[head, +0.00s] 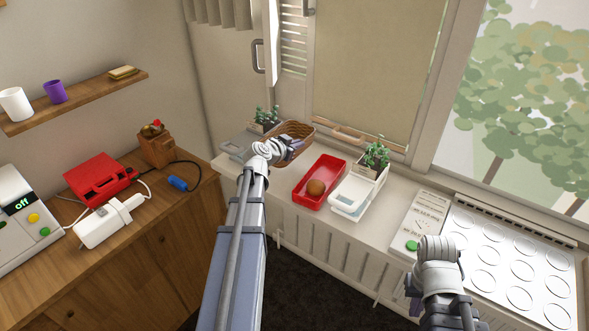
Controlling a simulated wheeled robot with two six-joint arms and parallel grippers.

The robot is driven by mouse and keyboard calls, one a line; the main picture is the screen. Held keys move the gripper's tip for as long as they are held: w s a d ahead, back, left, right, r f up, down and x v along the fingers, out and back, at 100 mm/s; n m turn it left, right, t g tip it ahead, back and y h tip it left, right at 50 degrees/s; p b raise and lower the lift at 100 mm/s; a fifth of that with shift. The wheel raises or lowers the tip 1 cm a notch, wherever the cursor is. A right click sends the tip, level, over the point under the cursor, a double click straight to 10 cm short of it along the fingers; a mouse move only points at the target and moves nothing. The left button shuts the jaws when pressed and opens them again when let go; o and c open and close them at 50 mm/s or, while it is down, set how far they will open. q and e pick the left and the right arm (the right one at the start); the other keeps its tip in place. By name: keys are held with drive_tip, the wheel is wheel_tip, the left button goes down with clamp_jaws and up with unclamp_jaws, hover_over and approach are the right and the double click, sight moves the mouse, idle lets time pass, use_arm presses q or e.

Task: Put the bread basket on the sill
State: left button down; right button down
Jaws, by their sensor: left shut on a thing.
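The brown wicker bread basket (303,129) is at the far end of the pale window sill (385,212), between a grey tray and a red tray. My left gripper (294,147) is shut on the near side of the basket. I cannot tell whether the basket touches the sill or hangs just above it. My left wrist and arm hide part of its near side. My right gripper (412,293) is at the lower right, in front of the sill, and its fingers are mostly hidden by its wrist.
On the sill are the grey tray (236,148), the red tray (309,189) with a round brown thing, a white container (347,208), potted plants (376,158) and a panel with a green button (412,246). A wooden counter (160,205) with appliances stands at left.

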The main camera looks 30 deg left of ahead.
use_arm(q)
drive_tip(key=shift+f+b, duration=3.6)
drive_tip(key=shift+f, duration=0.55)
drive_tip(key=shift+f, duration=0.15)
drive_tip(key=c, duration=1)
unclamp_jaws()
drive_tip(key=shift+s+r, duration=0.2)
drive_tip(key=shift+r, duration=0.1)
drive_tip(key=p+v, duration=0.4)
drive_tip(key=v, duration=0.7)
drive_tip(key=shift+s, duration=0.3)
drive_tip(key=shift+a+r, duration=0.1)
